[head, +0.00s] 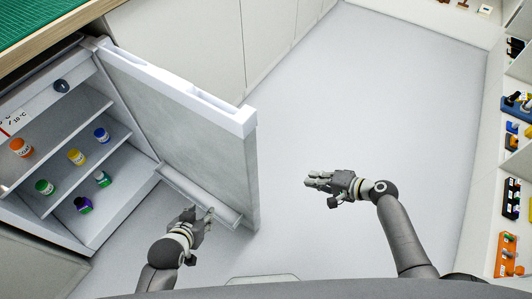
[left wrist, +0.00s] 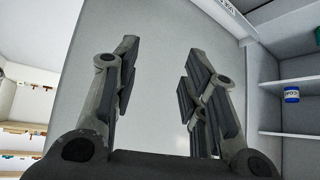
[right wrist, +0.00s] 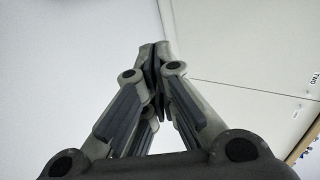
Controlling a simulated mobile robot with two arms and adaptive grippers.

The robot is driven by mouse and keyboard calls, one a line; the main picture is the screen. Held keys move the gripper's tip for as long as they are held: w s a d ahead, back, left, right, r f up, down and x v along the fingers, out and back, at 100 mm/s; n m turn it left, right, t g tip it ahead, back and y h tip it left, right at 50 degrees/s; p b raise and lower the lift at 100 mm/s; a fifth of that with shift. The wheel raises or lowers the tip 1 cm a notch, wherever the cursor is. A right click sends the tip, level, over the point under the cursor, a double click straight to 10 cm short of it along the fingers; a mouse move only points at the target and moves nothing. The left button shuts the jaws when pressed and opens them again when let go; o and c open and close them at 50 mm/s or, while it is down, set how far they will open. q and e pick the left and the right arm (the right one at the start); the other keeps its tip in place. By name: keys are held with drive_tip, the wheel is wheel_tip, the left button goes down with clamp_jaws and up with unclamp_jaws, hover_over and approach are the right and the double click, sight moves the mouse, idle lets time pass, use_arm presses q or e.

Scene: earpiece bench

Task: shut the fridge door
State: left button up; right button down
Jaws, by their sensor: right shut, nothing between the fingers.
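The fridge door (head: 190,125) stands wide open in the head view, swung out from the fridge (head: 75,150) under the bench at the left. Its inner face with a low door shelf (head: 200,196) shows towards me. My left gripper (head: 199,215) is low in front of the door's inner side, near that shelf. In the left wrist view its fingers (left wrist: 158,85) are apart and empty, with the door's pale panel (left wrist: 150,40) beyond them. I cannot tell whether it touches the door. My right gripper (head: 312,180) is over open floor right of the door, its fingertips (right wrist: 155,52) together and empty.
Several small coloured jars, including an orange one (head: 21,147), stand on the fridge shelves. A bench with a green mat (head: 35,20) is above the fridge. Shelving (head: 484,200) with small items lines the right side. The floor (head: 350,90) between is clear.

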drive_tip(key=w+a+r+n+y+b, duration=0.1)
drive_tip(key=a+r+y+b, duration=0.2)
drive_tip(key=r, duration=0.6)
drive_tip(key=w+a+r+n+y+b, duration=0.1)
drive_tip(key=r+n+y+b, duration=0.15)
drive_tip(key=r+y, duration=0.45)
use_arm(q)
drive_tip(key=w+r+t, duration=0.1)
drive_tip(key=r+t, duration=0.1)
drive_tip(key=r, duration=0.5)
drive_tip(key=w+d+r+t+h+b, duration=0.1)
drive_tip(key=w+r+t, duration=0.1)
drive_tip(key=r, duration=0.6)
drive_tip(key=shift+w+d+r+t, duration=0.2)
drive_tip(key=shift+w+d+t, duration=0.1)
drive_tip(key=shift+t, duration=0.4)
use_arm(e)
drive_tip(key=w+a+r+h, duration=0.1)
drive_tip(key=a+r+h, duration=0.1)
drive_tip(key=a, duration=0.9)
drive_tip(key=shift+m, duration=0.35)
